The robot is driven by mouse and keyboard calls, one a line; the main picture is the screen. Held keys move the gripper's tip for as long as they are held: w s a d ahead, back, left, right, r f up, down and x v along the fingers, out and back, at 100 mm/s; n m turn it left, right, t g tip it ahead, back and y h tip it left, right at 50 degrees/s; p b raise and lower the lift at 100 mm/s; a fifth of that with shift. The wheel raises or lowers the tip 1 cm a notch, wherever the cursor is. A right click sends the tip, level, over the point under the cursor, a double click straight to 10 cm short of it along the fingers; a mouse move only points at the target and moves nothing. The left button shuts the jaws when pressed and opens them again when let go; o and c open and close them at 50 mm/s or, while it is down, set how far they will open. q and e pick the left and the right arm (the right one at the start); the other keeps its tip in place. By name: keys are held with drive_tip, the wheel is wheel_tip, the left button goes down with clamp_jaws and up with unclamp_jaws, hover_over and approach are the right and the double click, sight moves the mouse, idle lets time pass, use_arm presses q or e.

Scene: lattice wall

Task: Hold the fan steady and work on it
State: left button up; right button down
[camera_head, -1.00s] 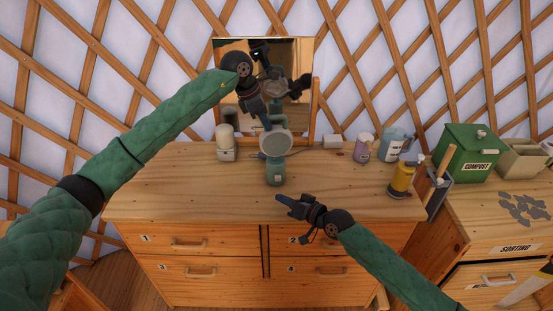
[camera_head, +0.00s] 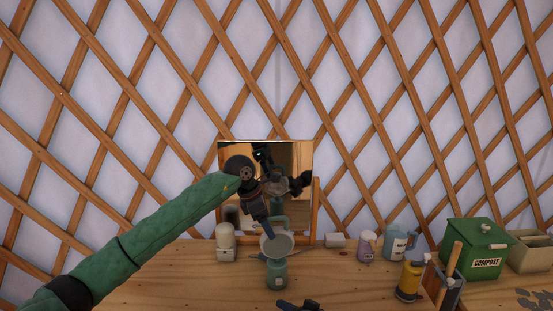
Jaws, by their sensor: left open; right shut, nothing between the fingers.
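The fan (camera_head: 277,278) is a small green desk fan with a round grey head. It stands upright on the wooden cabinet top in front of the mirror. My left gripper (camera_head: 268,222) is open, just above and behind the fan's head; the dark fingers overlap the head's top edge, and I cannot tell whether they touch it. My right gripper (camera_head: 284,304) shows only partly at the bottom edge, in front of the fan's base. It is shut and empty, apart from the fan.
A framed mirror (camera_head: 228,160) stands behind the fan. A cream canister (camera_head: 225,242) is to its left. A small white box (camera_head: 335,240), a purple bottle (camera_head: 366,247), a pale blue jug (camera_head: 396,240), a yellow bottle (camera_head: 409,280) and a green compost bin (camera_head: 474,248) stand to the right.

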use_arm(q)
drive_tip(key=shift+r, duration=0.15)
idle(0.4)
drive_tip(key=shift+p+v, duration=0.3)
drive_tip(key=shift+v, duration=2.55)
use_arm(e)
drive_tip(key=shift+r, duration=0.3)
use_arm(q)
drive_tip(key=shift+d, duration=0.15)
drive_tip(key=o, duration=0.5)
